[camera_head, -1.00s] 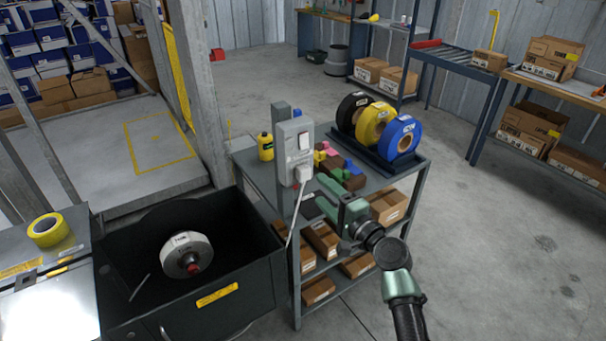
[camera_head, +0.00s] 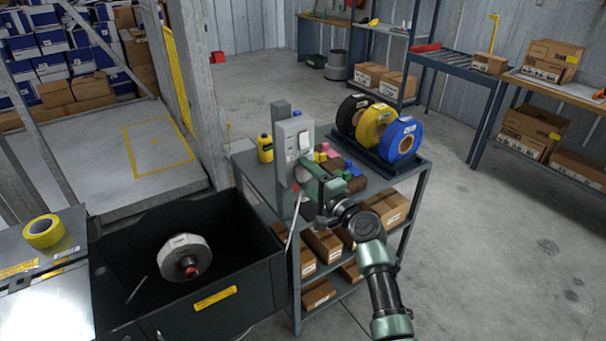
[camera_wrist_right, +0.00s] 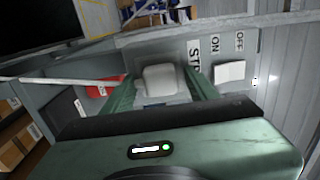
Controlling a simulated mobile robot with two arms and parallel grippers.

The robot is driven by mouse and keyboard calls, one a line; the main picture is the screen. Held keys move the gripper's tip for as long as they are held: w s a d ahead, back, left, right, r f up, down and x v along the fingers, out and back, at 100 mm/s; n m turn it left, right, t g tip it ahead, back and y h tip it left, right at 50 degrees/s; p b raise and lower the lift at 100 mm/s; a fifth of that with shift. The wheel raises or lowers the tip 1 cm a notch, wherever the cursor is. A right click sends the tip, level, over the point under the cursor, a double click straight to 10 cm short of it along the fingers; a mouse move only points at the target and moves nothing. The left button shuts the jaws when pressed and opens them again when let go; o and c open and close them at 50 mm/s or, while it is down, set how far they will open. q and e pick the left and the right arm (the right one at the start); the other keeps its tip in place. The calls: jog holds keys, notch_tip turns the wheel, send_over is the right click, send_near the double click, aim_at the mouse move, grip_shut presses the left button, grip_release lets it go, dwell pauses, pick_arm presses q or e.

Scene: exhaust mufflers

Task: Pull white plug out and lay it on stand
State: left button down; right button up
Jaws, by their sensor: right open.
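The white plug (camera_wrist_right: 160,80) sits at the face of the grey outlet box, between my right gripper's two fingers in the right wrist view. My right gripper (camera_wrist_right: 160,90) is open, with one finger on each side of the plug; whether they touch it I cannot tell. In the head view my right gripper (camera_head: 303,179) is at the lower part of the outlet box (camera_head: 294,133) and largely hides the plug. The grey stand (camera_head: 247,167), with lower shelves, carries the box on its post. My left gripper is not in view.
Black, yellow (camera_head: 374,126) and blue reels stand in a rack at the stand's back right. Coloured blocks (camera_head: 355,170) and a yellow bottle (camera_head: 265,148) are on its top. A dark bin (camera_head: 255,265) is at left. A white cable (camera_wrist_right: 70,82) runs from the plug.

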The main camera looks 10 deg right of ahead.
aim_at(307, 176)
dwell(0.8)
grip_shut()
jog(key=shift+s, duration=0.1)
jog(key=shift+p+v, duration=0.65)
jog(key=shift+v, duration=2.3)
